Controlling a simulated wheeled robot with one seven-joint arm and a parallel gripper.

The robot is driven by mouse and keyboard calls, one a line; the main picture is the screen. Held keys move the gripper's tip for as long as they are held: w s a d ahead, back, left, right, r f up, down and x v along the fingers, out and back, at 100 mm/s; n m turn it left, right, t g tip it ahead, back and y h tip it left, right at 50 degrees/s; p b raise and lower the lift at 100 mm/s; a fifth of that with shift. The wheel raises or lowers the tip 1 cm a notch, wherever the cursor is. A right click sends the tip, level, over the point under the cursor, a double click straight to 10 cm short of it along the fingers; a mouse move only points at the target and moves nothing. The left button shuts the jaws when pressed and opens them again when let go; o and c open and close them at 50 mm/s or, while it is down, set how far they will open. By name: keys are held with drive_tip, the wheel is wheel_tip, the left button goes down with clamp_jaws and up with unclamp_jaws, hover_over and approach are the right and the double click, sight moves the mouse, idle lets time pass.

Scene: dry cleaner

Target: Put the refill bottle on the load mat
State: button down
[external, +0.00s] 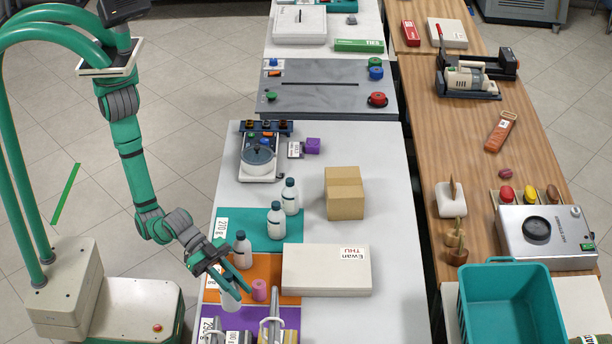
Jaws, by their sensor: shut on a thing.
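My gripper (232,278) reaches down over the orange mat (212,294) at the near left of the white table. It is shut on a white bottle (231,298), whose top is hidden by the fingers. I cannot tell whether its base touches the mat. Another white bottle with a dark cap (242,256) stands just behind the gripper. Two similar bottles stand farther back, one on the teal mat (238,220) and one near its far edge. A purple mat (291,313) lies nearest the camera. I cannot read which mat is the load mat.
A pink cylinder (259,290) stands close to the right of the held bottle. A flat white box (326,275) and a cardboard box (344,196) are to the right. Metal-handled items (270,328) stand on the purple mat. A scale-like device (258,160) sits behind.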

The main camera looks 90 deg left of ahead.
drive_tip(key=shift+w+d+f, duration=0.25)
drive_tip(key=shift+f, duration=0.65)
drive_tip(key=shift+w+d+f, duration=0.2)
drive_tip(key=shift+d+f, duration=0.1)
drive_tip(key=shift+f, duration=0.65)
drive_tip(key=shift+w+d+f, duration=0.25)
drive_tip(key=shift+f, duration=0.65)
drive_tip(key=shift+f, duration=0.1)
drive_tip(key=c, duration=1.5)
unclamp_jaws()
drive_tip(key=shift+f, duration=0.1)
drive_tip(key=v, duration=1.2)
drive_tip(key=shift+a, duration=0.1)
